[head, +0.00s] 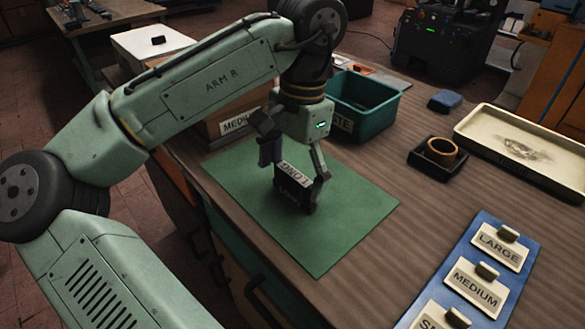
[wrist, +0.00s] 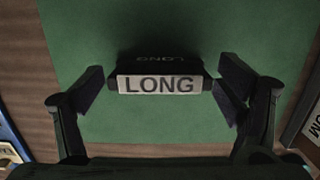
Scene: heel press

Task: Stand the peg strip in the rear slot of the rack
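A dark block with a white LONG label (head: 292,192) stands on the green mat (head: 345,215). In the wrist view the LONG block (wrist: 160,68) sits centred between my fingers. My gripper (head: 294,186) is low over the mat with one finger on each side of the block. In the wrist view my gripper (wrist: 162,84) looks open, with a narrow gap beside each pad; contact on the block is not visible. I cannot make out a peg strip or a slotted rack by name in either view.
A teal bin (head: 365,112) and a box labelled MEDIUM (head: 228,128) stand behind the mat. A dark holder with a ring (head: 438,155), a blue pad (head: 446,100) and a cream tray (head: 480,118) lie right. A blue board (head: 520,262) with knobbed label cards is at front right.

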